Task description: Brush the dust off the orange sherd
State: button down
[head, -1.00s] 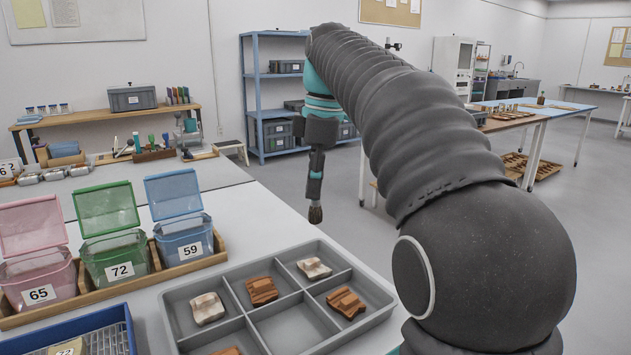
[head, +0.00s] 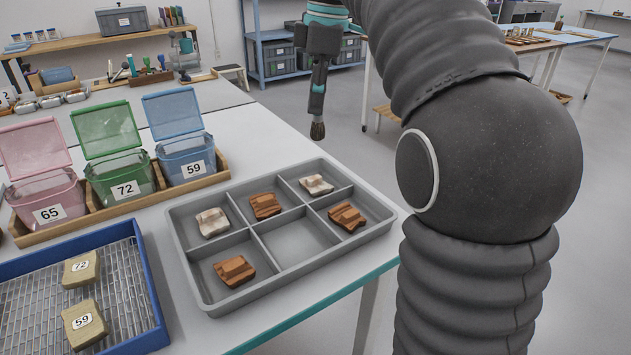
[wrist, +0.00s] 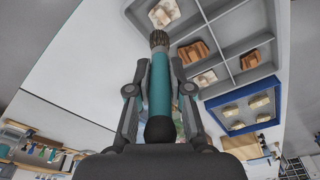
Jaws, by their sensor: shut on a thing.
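My gripper (head: 318,68) is shut on a brush (head: 317,100) with a teal and dark handle. Its dark bristles point down, above and beyond the tray's far corner, apart from the sherds. The wrist view shows the brush (wrist: 160,92) between both fingers. The grey compartment tray (head: 186,262) holds three orange-brown sherds: one in the back middle (head: 265,205), one at the right (head: 347,217) and one at the front left (head: 235,270). I cannot tell which is the orange sherd, nor see dust clearly. Two whitish sherds lie at the back left (head: 212,223) and far corner (head: 316,185).
Open lidded bins, pink (head: 46,203), green (head: 120,180) and blue (head: 186,162), stand in a wooden rack left of the tray. A blue-rimmed wire basket (head: 148,285) holds tan blocks labelled 72 and 59. One tray compartment is empty. White tabletop beyond the tray is clear.

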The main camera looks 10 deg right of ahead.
aim_at(316, 139)
jog(key=shift+f, duration=0.1)
jog(key=shift+f+b, duration=1.65)
jog(key=shift+f, duration=1.25)
jog(key=shift+f+b, duration=0.65)
jog(key=shift+f, duration=0.45)
jog(key=shift+a, duration=0.1)
